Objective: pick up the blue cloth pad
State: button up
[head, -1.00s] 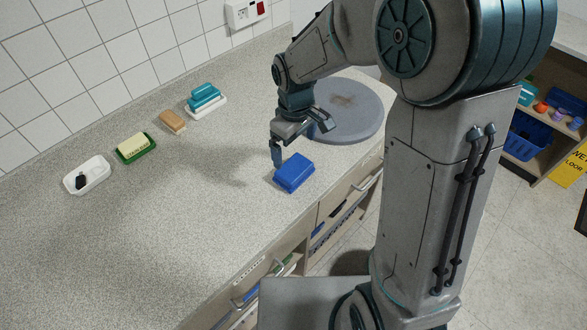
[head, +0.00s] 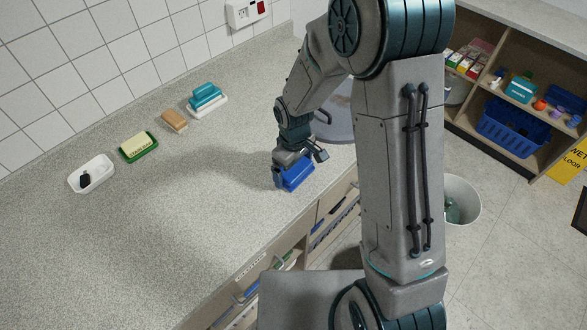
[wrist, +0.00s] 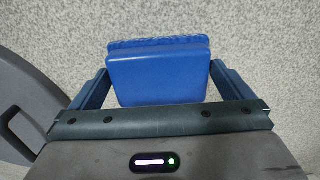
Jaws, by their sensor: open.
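The blue cloth pad (head: 296,174) lies on the speckled counter near its front edge. In the wrist view the pad (wrist: 158,72) is a blue block with a rougher strip along its far side. My gripper (head: 293,177) is down at the pad with its fingers open. In the wrist view my gripper (wrist: 155,88) has one finger on each side of the pad. A narrow gap shows at the left finger; the right finger is very close, and I cannot tell whether it touches. The near part of the pad is partly hidden by the gripper in the head view.
A round grey lid-like disc (head: 335,118) lies just behind my gripper. Along the wall stand a white dish (head: 91,173), a green dish with a yellow block (head: 139,147), a tan block (head: 174,121) and a teal pad on a white tray (head: 207,102).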

aim_at(297, 166)
jog(key=c, duration=0.6)
jog(key=shift+r, duration=0.5)
jog(key=r, duration=0.1)
jog(key=r+b, duration=0.1)
jog(key=r, duration=0.1)
jog(key=shift+d+r, duration=0.2)
jog(key=shift+d, duration=0.15)
jog(key=s+d+r, duration=0.1)
jog(key=d+r, duration=0.1)
jog(key=d, duration=0.1)
jog(key=d+r+b, duration=0.1)
jog(key=d+r, duration=0.1)
jog(key=d, duration=0.2)
jog(key=s+d+r+b, duration=0.1)
jog(key=d+r, duration=0.1)
jog(key=d, duration=0.1)
jog(key=shift+s+d+r, duration=0.3)
jog(key=shift+d, duration=0.05)
jog(key=shift+o, duration=0.4)
